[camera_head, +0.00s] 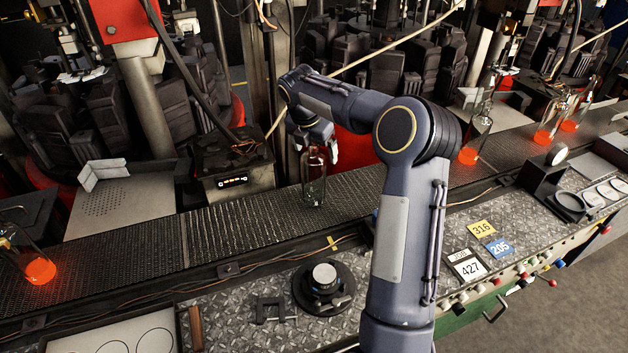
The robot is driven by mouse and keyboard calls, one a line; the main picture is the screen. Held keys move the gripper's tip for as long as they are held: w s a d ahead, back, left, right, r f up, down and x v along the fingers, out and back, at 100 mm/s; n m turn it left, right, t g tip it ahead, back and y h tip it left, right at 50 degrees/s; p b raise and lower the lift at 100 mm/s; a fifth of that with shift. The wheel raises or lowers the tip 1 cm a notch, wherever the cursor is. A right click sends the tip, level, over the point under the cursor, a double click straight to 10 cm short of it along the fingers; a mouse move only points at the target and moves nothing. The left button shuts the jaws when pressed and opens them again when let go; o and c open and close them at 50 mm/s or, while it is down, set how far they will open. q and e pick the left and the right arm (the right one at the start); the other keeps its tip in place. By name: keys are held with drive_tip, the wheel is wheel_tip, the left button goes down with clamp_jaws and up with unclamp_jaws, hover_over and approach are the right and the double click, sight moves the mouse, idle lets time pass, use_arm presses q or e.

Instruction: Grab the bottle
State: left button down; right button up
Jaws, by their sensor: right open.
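A clear glass bottle (314,183) stands upright on the dark conveyor belt in the middle of the view. My right gripper (318,150) is at the bottle's neck, with a finger showing on its right side. The jaws are open, and I cannot tell whether they touch the glass. My right arm comes up from the bottom and reaches over the belt. Other bottles with glowing orange bases stand on the belt: one at the far left (38,268), one right of my arm (468,154), and more at the far right (545,135). My left gripper is not in view.
The conveyor belt (235,228) runs from lower left to upper right. Dark mould machinery (350,55) stands behind it. In front is a metal worktop (235,318) with a round black fixture (323,287), number plates and a control panel. A black stand (545,185) is at the right.

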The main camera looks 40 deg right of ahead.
drive_tip(key=shift+f, duration=0.55)
drive_tip(key=shift+d, duration=0.1)
drive_tip(key=c, duration=1.7)
drive_tip(key=shift+w+r, duration=0.1)
drive_tip(key=shift+c, duration=0.7)
drive_tip(key=shift+r, duration=0.1)
